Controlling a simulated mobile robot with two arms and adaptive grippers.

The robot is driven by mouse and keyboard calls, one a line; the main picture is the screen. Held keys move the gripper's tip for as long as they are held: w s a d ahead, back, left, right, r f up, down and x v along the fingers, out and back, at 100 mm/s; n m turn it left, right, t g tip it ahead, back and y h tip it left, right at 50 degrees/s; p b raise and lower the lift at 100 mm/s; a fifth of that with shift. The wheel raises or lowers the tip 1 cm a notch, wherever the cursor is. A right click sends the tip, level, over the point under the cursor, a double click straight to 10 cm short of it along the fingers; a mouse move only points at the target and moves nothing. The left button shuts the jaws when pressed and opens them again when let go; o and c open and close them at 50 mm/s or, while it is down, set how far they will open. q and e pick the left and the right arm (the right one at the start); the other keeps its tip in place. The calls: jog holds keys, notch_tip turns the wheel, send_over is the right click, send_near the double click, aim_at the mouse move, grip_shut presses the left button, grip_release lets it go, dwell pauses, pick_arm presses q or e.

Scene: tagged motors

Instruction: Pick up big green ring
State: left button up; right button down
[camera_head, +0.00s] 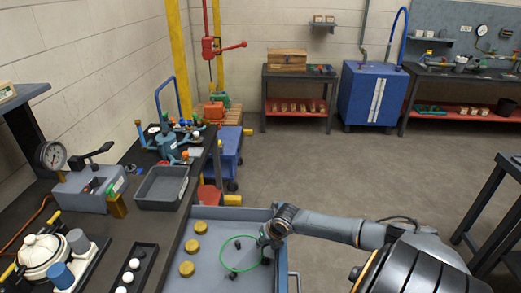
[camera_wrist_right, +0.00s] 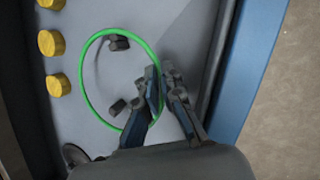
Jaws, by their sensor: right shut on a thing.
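The big green ring (camera_head: 223,261) is a thin bright green hoop over the grey tray of the blue cart in the head view. In the right wrist view the green ring (camera_wrist_right: 83,83) shows almost whole, and its right side passes between my fingers. My right gripper (camera_head: 264,242) is shut on the ring's right edge; its fingers (camera_wrist_right: 160,75) also show in the wrist view. The fingers hide a short part of the ring. I cannot tell whether the ring is clear of the tray floor. My left gripper is not in view.
Yellow round pieces (camera_head: 193,246) stand along the tray's left side. Small dark pieces (camera_wrist_right: 118,106) lie inside the ring's outline. The blue tray wall (camera_wrist_right: 245,70) is close to my right gripper. A dark bench (camera_head: 150,228) with a grey bin (camera_head: 162,188) stands at the left.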

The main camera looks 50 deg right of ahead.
jog(key=s+a+r, duration=0.9)
jog(key=s+r, duration=0.1)
jog(key=r, duration=0.1)
jog(key=shift+s+a, duration=0.15)
jog(key=shift+s, duration=0.2)
